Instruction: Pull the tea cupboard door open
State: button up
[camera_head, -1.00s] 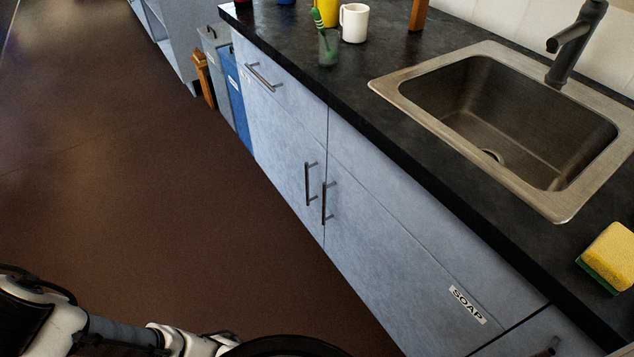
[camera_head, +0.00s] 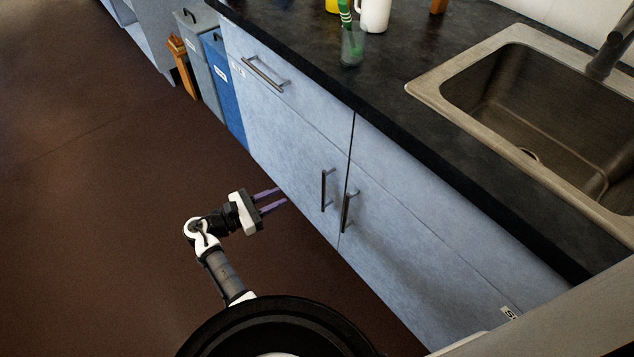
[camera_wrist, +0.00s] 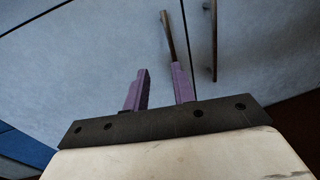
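Two blue-grey cupboard doors are shut side by side under the counter. The left door (camera_head: 285,150) has a dark vertical bar handle (camera_head: 325,190) near the seam. The right door (camera_head: 400,245) has a matching handle (camera_head: 347,212) and a partly cut-off label (camera_head: 508,312) at its far right. I cannot read a tea label. My gripper (camera_head: 281,197) is empty, low in front of the left door, its purple fingers apart. In the wrist view, the left handle (camera_wrist: 167,35) appears just beyond the right fingertip, and the right handle (camera_wrist: 214,40) is further right. I see no grip on either.
A drawer with a bar handle (camera_head: 264,74) is above the left door. The dark counter (camera_head: 400,110) holds a sink (camera_head: 425,85), a glass (camera_head: 352,47) and a white mug (camera_head: 374,14). Grey and blue bins (camera_head: 222,90) stand at the left. The brown floor (camera_head: 110,200) is clear.

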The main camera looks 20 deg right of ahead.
jog(key=s+x, duration=0.3)
jog(key=x, duration=1.1)
jog(key=shift+w+d+g+h+p, duration=0.3)
jog(key=shift+w+d+g+p, duration=0.1)
jog(key=shift+w, duration=0.1)
grip_shut()
